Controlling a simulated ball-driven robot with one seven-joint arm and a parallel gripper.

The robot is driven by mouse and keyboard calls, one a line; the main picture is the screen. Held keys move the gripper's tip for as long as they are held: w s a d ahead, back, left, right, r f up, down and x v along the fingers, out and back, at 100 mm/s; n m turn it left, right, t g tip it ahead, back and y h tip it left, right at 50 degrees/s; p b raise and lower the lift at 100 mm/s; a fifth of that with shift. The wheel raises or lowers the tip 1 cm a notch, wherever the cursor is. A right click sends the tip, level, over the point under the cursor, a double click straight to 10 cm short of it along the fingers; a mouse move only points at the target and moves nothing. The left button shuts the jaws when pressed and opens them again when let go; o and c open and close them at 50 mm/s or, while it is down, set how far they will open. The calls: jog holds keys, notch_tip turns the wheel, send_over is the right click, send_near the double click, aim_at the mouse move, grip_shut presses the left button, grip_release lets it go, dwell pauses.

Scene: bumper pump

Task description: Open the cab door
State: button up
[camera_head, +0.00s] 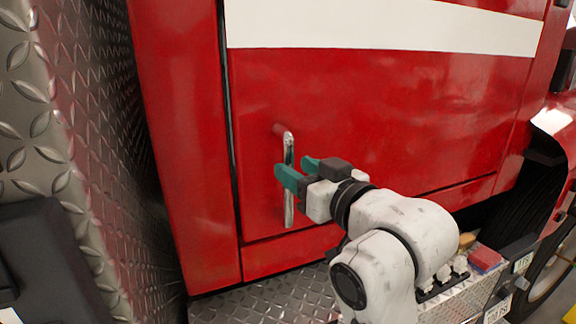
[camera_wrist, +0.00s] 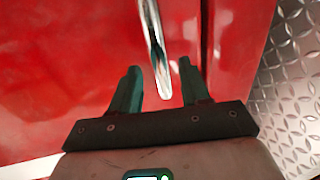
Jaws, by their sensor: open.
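The red cab door (camera_head: 400,120) with a white stripe is shut, with a dark seam along its left edge. A chrome vertical bar handle (camera_head: 288,208) stands out from the door near that edge. My gripper (camera_head: 294,172) has green fingers and is at the handle's middle height. In the wrist view the handle (camera_wrist: 154,45) comes down from the top and its end lies between the two open fingertips of my gripper (camera_wrist: 160,80). The fingers are apart on either side of it. I cannot tell whether either finger touches the handle.
A diamond-plate metal wall (camera_head: 100,130) stands to the left of the door. A diamond-plate step (camera_head: 265,300) lies below the door. A wheel (camera_head: 550,270) and a red fender are at the right.

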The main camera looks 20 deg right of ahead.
aim_at(292, 167)
jog(key=shift+w+a, duration=0.2)
jog(key=shift+w, duration=0.7)
jog(key=shift+w+a, duration=0.2)
jog(key=shift+w, duration=0.65)
jog(key=shift+c, duration=0.4)
grip_shut()
